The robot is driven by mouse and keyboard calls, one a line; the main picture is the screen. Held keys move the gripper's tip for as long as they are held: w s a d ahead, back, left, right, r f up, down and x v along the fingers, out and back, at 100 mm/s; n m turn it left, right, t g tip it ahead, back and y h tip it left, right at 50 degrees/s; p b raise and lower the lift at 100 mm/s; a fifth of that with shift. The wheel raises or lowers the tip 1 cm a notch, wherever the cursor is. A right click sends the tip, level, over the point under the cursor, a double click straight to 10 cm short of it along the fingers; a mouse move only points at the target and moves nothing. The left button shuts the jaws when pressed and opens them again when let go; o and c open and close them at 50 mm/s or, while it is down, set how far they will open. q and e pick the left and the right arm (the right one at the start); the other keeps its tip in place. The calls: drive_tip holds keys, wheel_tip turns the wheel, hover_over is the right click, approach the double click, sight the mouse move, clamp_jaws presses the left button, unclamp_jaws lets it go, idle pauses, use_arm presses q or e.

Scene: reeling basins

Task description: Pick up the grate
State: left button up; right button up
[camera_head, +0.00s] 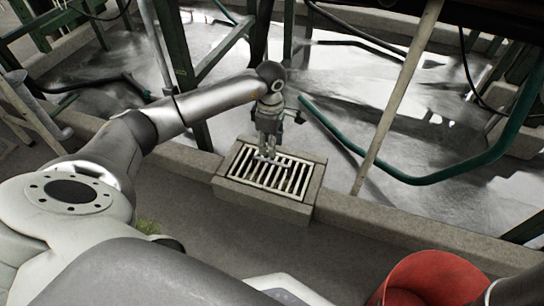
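The grate (268,173) is a pale rectangular grid with parallel bars and dark slots. It lies level in the top of a low concrete block (262,204) at the middle of the head view. My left gripper (266,155) points down over the far half of the grate, with its fingertips at or just above the bars. Whether the fingers touch the grate, and how far apart they are, is too small to tell. My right gripper is not in view.
A concrete curb (400,228) runs along both sides of the block, with wet floor behind it. A wooden pole (398,95) leans right of the grate. A green hose (440,178) lies beyond it. A red bucket (432,277) stands at the lower right. Green metal posts stand behind my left arm.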

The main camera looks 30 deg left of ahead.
sight(271, 159)
use_arm(q)
wheel_tip(271, 159, down, 3)
drive_tip(key=shift+f+b, duration=0.2)
drive_tip(key=shift+b, duration=0.5)
drive_tip(key=f+b, duration=0.5)
drive_tip(key=shift+w, duration=0.2)
drive_tip(key=shift+a, duration=0.1)
clamp_jaws()
drive_tip(key=shift+w+r, duration=0.1)
drive_tip(key=shift+r, duration=0.05)
